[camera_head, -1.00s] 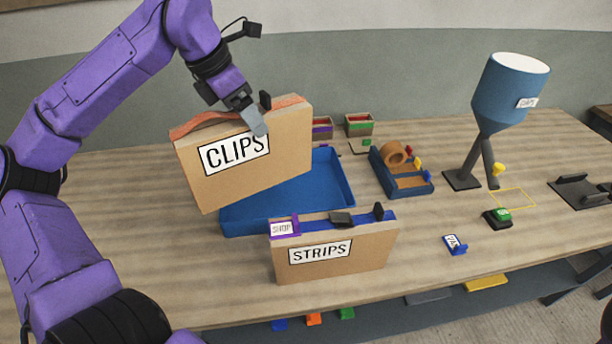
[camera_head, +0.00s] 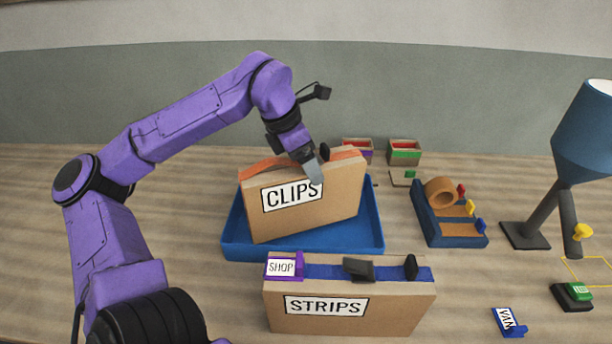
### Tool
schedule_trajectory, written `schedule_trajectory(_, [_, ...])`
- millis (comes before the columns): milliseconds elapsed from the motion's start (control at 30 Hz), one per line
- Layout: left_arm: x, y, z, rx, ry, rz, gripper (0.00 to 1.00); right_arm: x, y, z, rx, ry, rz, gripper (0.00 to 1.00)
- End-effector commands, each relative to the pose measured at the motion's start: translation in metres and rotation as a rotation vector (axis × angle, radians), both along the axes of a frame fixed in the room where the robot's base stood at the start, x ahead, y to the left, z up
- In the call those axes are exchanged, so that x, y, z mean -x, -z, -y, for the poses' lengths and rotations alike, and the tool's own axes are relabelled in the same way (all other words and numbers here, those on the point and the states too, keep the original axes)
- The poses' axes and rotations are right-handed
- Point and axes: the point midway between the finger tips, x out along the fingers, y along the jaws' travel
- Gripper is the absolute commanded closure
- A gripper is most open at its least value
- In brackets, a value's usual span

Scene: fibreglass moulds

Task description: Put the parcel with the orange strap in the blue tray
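The parcel with the orange strap (camera_head: 335,207) is a tan box labelled CLIPS. It is over the blue tray (camera_head: 367,232), slightly tilted, its lower left corner lower in the picture. Its lower edge shows inside the tray's outline; I cannot tell if it touches the tray floor. My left gripper (camera_head: 313,168) is at the top of the parcel, over the orange strap, with one grey finger in front of the label face. It appears shut on the parcel; the far finger is mostly hidden. My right gripper is not in view.
A STRIPS parcel (camera_head: 390,305) with a blue strap and purple SHOP clip stands in front of the tray. A blue tape holder (camera_head: 430,222), a dark stand with a blue shade (camera_head: 588,135) and a VAN tag (camera_head: 508,322) are to the right. Small bins (camera_head: 404,152) stand behind.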

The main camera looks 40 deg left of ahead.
Motion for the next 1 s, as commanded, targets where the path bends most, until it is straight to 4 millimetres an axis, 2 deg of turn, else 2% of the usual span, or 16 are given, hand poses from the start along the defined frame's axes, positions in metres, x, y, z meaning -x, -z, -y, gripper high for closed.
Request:
schedule_trajectory(267, [0.001,0.037,-0.001,0.001,-0.001,0.001,1.00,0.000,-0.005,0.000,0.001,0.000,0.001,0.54])
schedule_trajectory(567, [0.002,0.041,-0.001,0.000,-0.003,0.002,1.00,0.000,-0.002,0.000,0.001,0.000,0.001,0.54])
schedule_trajectory(600, [0.002,0.041,-0.001,0.000,-0.002,0.001,0.09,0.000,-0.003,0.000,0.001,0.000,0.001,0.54])
schedule_trajectory(633, [0.002,0.040,-0.001,0.000,-0.002,0.001,0.00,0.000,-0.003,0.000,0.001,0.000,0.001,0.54])
schedule_trajectory(867, [0.002,0.038,-0.001,0.000,-0.004,0.001,0.00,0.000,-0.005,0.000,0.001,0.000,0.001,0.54])
schedule_trajectory(1000, [0.007,0.022,-0.005,0.000,-0.004,0.006,0.00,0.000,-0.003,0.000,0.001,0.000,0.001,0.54])
